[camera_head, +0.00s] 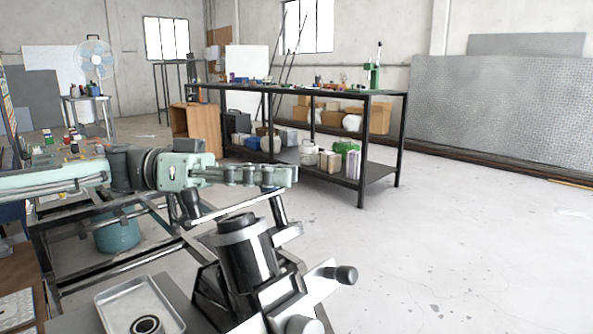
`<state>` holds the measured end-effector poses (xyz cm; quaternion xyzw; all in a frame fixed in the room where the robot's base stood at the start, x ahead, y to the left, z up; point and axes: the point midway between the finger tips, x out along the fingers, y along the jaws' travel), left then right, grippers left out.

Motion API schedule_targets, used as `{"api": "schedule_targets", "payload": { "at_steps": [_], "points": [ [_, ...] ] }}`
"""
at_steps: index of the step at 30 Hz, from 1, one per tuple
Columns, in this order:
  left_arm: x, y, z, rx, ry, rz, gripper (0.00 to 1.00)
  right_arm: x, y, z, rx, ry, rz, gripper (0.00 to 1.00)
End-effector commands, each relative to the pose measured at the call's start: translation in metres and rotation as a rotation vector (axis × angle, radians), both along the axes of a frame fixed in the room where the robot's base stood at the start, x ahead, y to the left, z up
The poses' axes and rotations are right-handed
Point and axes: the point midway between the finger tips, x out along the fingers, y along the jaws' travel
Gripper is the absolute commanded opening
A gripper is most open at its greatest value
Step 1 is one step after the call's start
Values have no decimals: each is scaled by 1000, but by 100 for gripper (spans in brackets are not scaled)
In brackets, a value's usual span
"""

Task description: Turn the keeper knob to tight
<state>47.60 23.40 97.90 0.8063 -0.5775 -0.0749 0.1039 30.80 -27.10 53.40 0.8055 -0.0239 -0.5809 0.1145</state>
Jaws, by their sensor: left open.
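The spring suspension fixture (247,267) stands at the lower middle, a black cylinder with a pale grey band. A bar with a black knob (189,204) crosses near its top left. Another black knob (345,275) sits on a metal arm at its right, and a pale round knob (304,325) shows at the bottom edge. I cannot tell which is the keeper knob. My left gripper (287,177) reaches in from the left, above the cylinder's top. It is open, seen from the side, with nothing visible in it. My right gripper is out of view.
A metal tray (112,292) holding a dark ring (147,325) lies at the lower left, beside the fixture. A black shelf table (384,97) with bottles and boxes stands behind. The floor (450,240) at right is clear.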

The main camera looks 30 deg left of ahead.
Motion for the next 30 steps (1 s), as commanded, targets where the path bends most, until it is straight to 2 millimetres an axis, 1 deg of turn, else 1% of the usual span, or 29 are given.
{"api": "schedule_targets", "payload": {
  "at_steps": [1,3,6,10,16,17,27,28,30],
  "points": [
    [2,-8,3,-4,-4,-3,46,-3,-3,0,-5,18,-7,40],
    [5,-17,3,-3,-3,-3,46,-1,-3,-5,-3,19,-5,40],
    [8,-26,2,-2,-2,-1,46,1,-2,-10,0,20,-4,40],
    [10,-30,1,0,-2,0,46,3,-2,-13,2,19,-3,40],
    [10,-30,1,0,-2,1,46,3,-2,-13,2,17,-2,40],
    [10,-30,1,0,-2,1,45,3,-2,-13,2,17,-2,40],
    [10,-30,1,0,-2,0,3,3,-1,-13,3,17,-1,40],
    [10,-30,1,0,-2,0,0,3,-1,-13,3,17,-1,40],
    [10,-30,1,0,-2,0,0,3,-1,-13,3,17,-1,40]
  ]
}}
